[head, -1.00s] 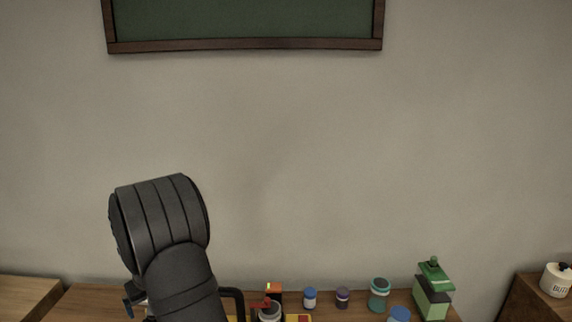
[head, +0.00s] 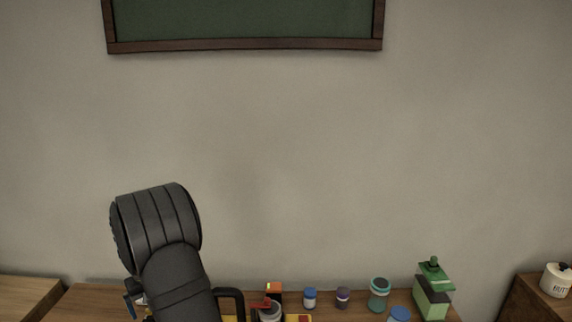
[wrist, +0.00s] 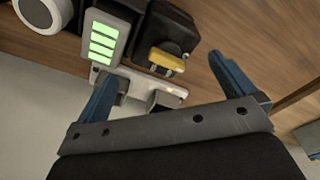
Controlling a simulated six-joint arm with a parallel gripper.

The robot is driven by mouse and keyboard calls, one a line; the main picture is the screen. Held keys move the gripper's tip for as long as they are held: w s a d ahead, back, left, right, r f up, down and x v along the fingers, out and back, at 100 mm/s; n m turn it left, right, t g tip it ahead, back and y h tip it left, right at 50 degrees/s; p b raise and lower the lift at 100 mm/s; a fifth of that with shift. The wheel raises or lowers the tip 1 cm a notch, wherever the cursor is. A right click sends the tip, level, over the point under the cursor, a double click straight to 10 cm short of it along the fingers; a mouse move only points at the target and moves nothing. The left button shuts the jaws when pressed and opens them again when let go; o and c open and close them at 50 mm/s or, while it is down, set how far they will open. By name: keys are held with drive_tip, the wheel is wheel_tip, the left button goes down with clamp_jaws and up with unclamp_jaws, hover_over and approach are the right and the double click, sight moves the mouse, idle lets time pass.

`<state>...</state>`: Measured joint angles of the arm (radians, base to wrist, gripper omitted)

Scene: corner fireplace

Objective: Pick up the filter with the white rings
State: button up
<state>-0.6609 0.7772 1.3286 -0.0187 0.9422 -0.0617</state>
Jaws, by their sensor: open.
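My gripper (wrist: 165,64) is open in the wrist view, its two blue fingers apart with nothing held between them. Below the fingers are a black block with a yellow part (wrist: 168,61) and a white strip (wrist: 140,84). A round dark thing with a white ring (wrist: 42,14) is cut off at the top left, apart from the fingers; I cannot tell whether it is the filter. In the head view a teal cylinder with a pale band (head: 379,294) stands on the table at the right; I cannot tell whether that is the filter. My arm hides part of the table.
A charger with green bars (wrist: 103,42) is by the left finger. In the head view, a blue-capped jar (head: 310,299), a purple jar (head: 343,298), a blue lid (head: 399,314) and a green box (head: 432,297) stand on the wooden table (head: 85,302). The wall is behind.

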drive_tip(key=shift+c, duration=0.4)
drive_tip(key=c, duration=1)
drive_tip(key=shift+c, duration=0.2)
drive_tip(key=shift+s+a, duration=0.15)
drive_tip(key=s+a+m+t+y, duration=0.35)
drive_tip(key=s+t+y, duration=0.2)
drive_tip(key=s, duration=0.55)
drive_tip(key=s+d+r+m+t+h, duration=0.2)
drive_tip(key=s+d+t, duration=0.1)
drive_tip(key=d, duration=0.6)
drive_tip(key=s+d+r+m+t+h, duration=0.1)
drive_tip(key=s+d+r+t+h, duration=0.2)
drive_tip(key=d, duration=0.7)
drive_tip(key=shift+m+t+y, duration=0.25)
drive_tip(key=shift+t+y, duration=0.1)
drive_tip(key=shift+t, duration=0.2)
drive_tip(key=shift+s+f+x, duration=0.1)
drive_tip(key=shift+f+x, duration=0.2)
drive_tip(key=shift+x, duration=2.6)
drive_tip(key=shift+s+f+x, duration=0.15)
drive_tip(key=shift+f+x, duration=0.15)
drive_tip(key=shift+x, duration=2.6)
drive_tip(key=shift+s+f+x, duration=0.1)
drive_tip(key=shift+f+x, duration=0.15)
drive_tip(key=shift+x, duration=2.65)
